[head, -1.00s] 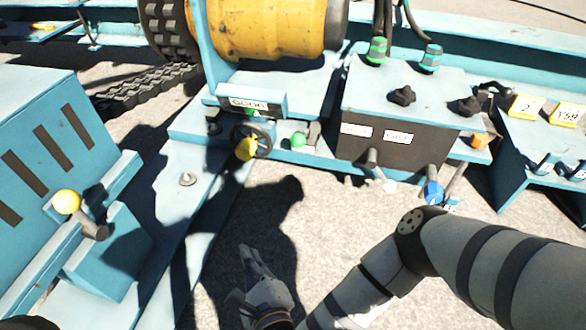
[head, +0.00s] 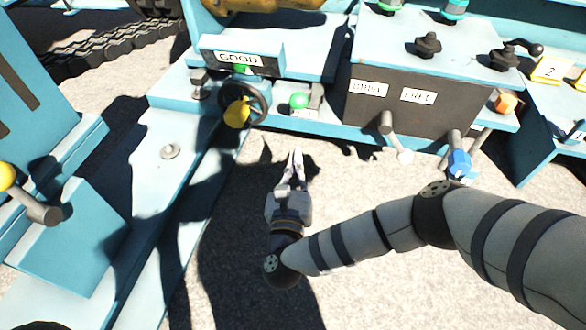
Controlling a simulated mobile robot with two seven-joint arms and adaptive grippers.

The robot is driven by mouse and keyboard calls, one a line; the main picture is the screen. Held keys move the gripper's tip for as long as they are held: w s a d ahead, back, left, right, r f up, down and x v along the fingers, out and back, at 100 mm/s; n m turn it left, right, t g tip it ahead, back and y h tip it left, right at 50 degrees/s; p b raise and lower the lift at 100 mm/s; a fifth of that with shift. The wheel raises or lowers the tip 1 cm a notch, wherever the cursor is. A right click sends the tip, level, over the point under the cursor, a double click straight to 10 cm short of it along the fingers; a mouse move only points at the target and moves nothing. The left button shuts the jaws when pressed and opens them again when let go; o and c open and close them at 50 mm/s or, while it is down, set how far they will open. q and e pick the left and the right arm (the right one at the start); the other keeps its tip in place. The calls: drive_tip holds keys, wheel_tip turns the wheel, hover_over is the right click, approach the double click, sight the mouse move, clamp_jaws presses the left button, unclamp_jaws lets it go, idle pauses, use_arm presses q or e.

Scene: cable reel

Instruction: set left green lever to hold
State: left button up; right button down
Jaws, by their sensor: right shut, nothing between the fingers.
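A green ball-ended lever (head: 298,101) sits on the teal ledge left of the dark control box, beside a small grey bracket (head: 316,95). My right gripper (head: 295,155) is shut and empty. In the picture its fingertips are just below the green ball, with a gap between them. They point up toward the ledge. My left gripper is out of view.
A black handwheel with a yellow knob (head: 237,113) is left of the green ball. The control box (head: 405,103) has a white-tipped lever (head: 404,156) and a blue-knobbed lever (head: 459,162) at its front. A yellow ball lever (head: 6,176) is at far left.

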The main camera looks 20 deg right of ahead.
sight(302, 98)
drive_tip(key=w+d+r+b, duration=0.1)
drive_tip(key=w+d+r, duration=0.1)
drive_tip(key=w, duration=0.4)
drive_tip(key=shift+w+d+r, duration=0.3)
drive_tip(key=shift+d+r, duration=0.1)
drive_tip(key=shift+r, duration=0.25)
